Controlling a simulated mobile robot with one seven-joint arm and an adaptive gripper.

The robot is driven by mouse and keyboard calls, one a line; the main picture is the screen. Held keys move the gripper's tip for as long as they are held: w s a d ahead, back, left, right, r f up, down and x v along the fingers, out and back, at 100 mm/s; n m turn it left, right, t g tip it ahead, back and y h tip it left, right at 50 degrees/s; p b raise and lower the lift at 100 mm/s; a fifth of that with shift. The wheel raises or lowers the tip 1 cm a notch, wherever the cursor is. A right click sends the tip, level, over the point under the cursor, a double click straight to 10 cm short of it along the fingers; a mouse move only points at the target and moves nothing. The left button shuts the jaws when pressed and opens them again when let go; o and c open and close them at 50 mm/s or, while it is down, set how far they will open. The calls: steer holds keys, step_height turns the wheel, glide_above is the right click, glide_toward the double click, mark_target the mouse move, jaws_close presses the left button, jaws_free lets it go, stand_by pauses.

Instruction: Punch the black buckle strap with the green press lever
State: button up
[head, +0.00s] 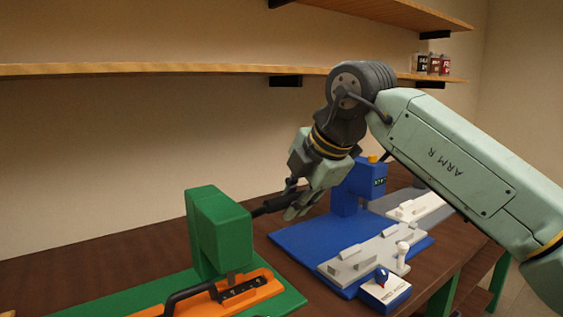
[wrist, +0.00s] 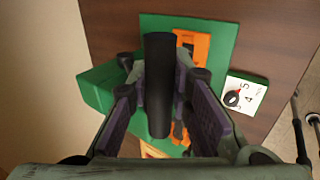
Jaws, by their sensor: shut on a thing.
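The green press (head: 220,232) stands on a green base (head: 285,303) at the front left. Its black lever handle (head: 270,206) sticks out to the right at head height of the press. My gripper (head: 296,205) is shut on this handle; in the wrist view the black handle (wrist: 158,85) runs between the two dark finger pads. An orange fixture (head: 262,285) lies on the green base below the press head. A dark strip with small marks (head: 238,288) lies on it and looks like the buckle strap. A black curved bar (head: 183,296) rises beside it.
A blue press (head: 345,190) on a blue base (head: 300,245) stands to the right, with a grey fixture (head: 365,258) and a white dial block (head: 392,292). In the wrist view a numbered white dial block (wrist: 246,94) sits beside the green base. A wooden shelf (head: 150,68) runs above.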

steer(key=shift+w+a+r+p, duration=0.2)
steer(key=shift+r+p, duration=0.1)
steer(key=shift+r, duration=0.05)
steer(key=shift+w+a+r+p, duration=0.15)
steer(key=shift+r+p, duration=0.15)
steer(key=shift+r, duration=0.05)
steer(key=shift+w+a+r+p, duration=0.3)
steer(key=shift+w+r+p, duration=0.4)
steer(key=shift+r+p, duration=0.2)
steer(key=shift+w+a+r+p, duration=0.25)
steer(key=shift+w+r+p, duration=0.4)
steer(key=shift+r+p, duration=0.2)
steer(key=shift+o, duration=1)
steer(key=shift+w+r, duration=0.1)
steer(key=shift+w, duration=0.1)
steer(key=shift+o, duration=0.3)
steer(key=o, duration=0.6)
steer(key=shift+a, duration=0.1)
steer(key=shift+p+v, duration=1.3)
steer(key=shift+v, duration=1.6)
steer(key=shift+s, duration=0.15)
